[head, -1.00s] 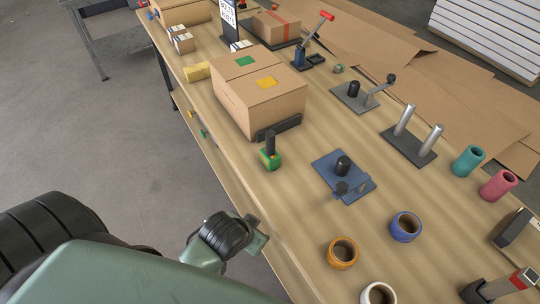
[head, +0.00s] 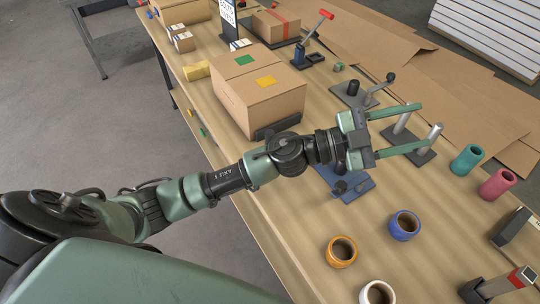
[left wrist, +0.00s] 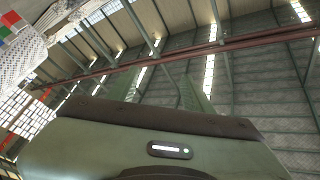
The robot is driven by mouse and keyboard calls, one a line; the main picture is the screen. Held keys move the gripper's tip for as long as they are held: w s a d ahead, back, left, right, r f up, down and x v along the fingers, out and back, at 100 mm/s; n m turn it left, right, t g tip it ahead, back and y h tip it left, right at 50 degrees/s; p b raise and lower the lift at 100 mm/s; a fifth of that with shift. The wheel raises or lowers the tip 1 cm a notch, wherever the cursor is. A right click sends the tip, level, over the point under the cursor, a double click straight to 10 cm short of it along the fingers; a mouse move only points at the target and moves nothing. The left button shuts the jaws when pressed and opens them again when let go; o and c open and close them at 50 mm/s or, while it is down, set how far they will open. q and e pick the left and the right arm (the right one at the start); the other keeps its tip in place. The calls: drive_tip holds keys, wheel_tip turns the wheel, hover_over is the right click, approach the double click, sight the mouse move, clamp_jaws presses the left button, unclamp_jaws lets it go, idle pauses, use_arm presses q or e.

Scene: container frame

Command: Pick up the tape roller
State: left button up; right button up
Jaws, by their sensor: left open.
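I cannot tell for certain which item is the tape roller. A grey tool with a red and white end (head: 500,288) lies at the bottom right edge in the head view, partly cut off. In the left wrist view, the fingers (left wrist: 160,92) stand apart against the roof. My right gripper is not in view.
A cardboard box (head: 258,96) stands left of the gripper. A blue plate fixture (head: 356,187) is partly hidden under my arm. Clear tabletop lies around the rolls.

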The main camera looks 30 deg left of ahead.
use_arm(q)
drive_tip(key=a+f+m+g+y, duration=0.2)
drive_tip(key=f+g+y, duration=0.1)
drive_tip(key=f, duration=0.2)
drive_tip(key=a+f+m+g+y, duration=0.2)
drive_tip(key=a+f+g+y, duration=0.1)
drive_tip(key=f+g, duration=0.1)
drive_tip(key=a+f+m+g+y, duration=0.2)
drive_tip(key=f+g+y, duration=0.1)
drive_tip(key=f, duration=0.3)
drive_tip(key=shift+s+a+f+m+g, duration=0.1)
drive_tip(key=shift+s+a+m+g, duration=0.1)
drive_tip(key=shift+a+m+g, duration=0.2)
drive_tip(key=w+a+f+n+y, duration=0.25)
drive_tip(key=a+y, duration=0.35)
drive_tip(key=a, duration=0.7)
drive_tip(key=r+n+y, duration=0.2)
drive_tip(key=y, duration=0.1)
hover_over(270, 141)
drive_tip(key=w, duration=0.1)
drive_tip(key=shift+w+f+m, duration=0.1)
drive_tip(key=shift+m, duration=0.15)
drive_tip(key=shift+a+f, duration=0.2)
drive_tip(key=shift+f, duration=0.05)
wheel_tip(270, 141, down, 6)
drive_tip(key=p, duration=0.3)
drive_tip(key=shift+a+f+p, duration=0.15)
drive_tip(key=shift+p, duration=0.25)
drive_tip(key=shift+f, duration=0.4)
clamp_jaws()
